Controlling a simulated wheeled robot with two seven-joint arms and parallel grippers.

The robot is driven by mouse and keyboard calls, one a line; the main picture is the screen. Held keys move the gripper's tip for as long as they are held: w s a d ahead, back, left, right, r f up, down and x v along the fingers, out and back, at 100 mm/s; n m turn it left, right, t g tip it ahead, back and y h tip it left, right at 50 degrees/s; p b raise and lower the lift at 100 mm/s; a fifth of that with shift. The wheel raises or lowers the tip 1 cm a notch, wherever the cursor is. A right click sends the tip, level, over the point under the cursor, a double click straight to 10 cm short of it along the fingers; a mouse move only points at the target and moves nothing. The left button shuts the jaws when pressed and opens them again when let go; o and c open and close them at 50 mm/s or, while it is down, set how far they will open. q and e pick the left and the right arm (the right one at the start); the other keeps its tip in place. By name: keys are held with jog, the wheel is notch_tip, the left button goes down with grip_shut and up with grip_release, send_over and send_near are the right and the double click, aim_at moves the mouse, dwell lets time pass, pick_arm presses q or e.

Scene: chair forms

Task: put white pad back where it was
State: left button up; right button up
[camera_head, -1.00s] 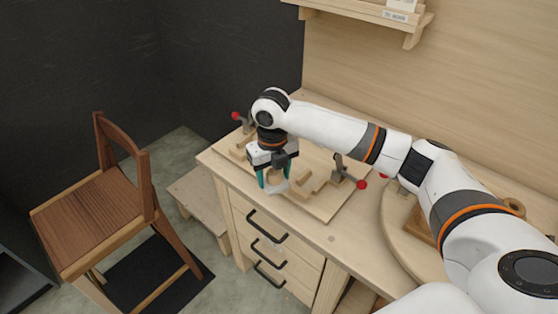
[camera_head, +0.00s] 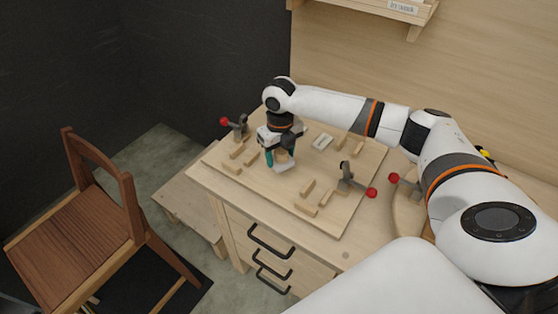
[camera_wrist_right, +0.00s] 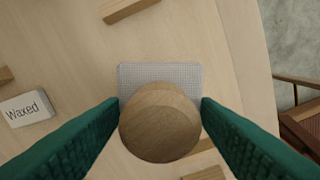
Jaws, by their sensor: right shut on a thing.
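The white pad (camera_wrist_right: 160,72) is a pale textured rectangle with a round wooden knob (camera_wrist_right: 160,125) on top; it shows in the right wrist view. My right gripper (camera_head: 281,164) is shut on this knob, a green finger on each side. In the head view the pad is mostly hidden by the fingers, over the wooden board (camera_head: 275,190) between the left strips and the middle. I cannot tell whether it touches the board. A white "Waxed" label block (camera_wrist_right: 26,110) lies apart from the pad; it also shows in the head view (camera_head: 322,142). My left gripper is not in view.
Several small wooden strips (camera_head: 232,168) are on the board. Toggle clamps with red knobs (camera_head: 224,122) stand at its left and right (camera_head: 371,193) edges. A wooden chair (camera_head: 80,215) stands on the floor at left. A shelf (camera_head: 375,10) hangs above.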

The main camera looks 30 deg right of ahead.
aim_at(279, 161)
jog(key=shift+w+f, duration=0.15)
jog(key=shift+f, duration=0.25)
notch_tip(279, 161, down, 3)
jog(key=shift+w+a+f+p, duration=0.1)
jog(key=shift+p, duration=0.3)
jog(key=shift+f, duration=0.25)
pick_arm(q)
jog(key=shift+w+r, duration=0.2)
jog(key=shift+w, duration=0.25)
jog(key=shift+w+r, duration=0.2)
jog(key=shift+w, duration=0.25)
pick_arm(e)
jog(key=o, duration=0.9)
jog(key=shift+r, duration=0.55)
pick_arm(q)
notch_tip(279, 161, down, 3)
jog(key=b, duration=0.2)
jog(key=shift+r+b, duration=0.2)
jog(key=shift+b, duration=0.15)
pick_arm(e)
notch_tip(279, 161, up, 11)
jog(key=shift+r, duration=0.1)
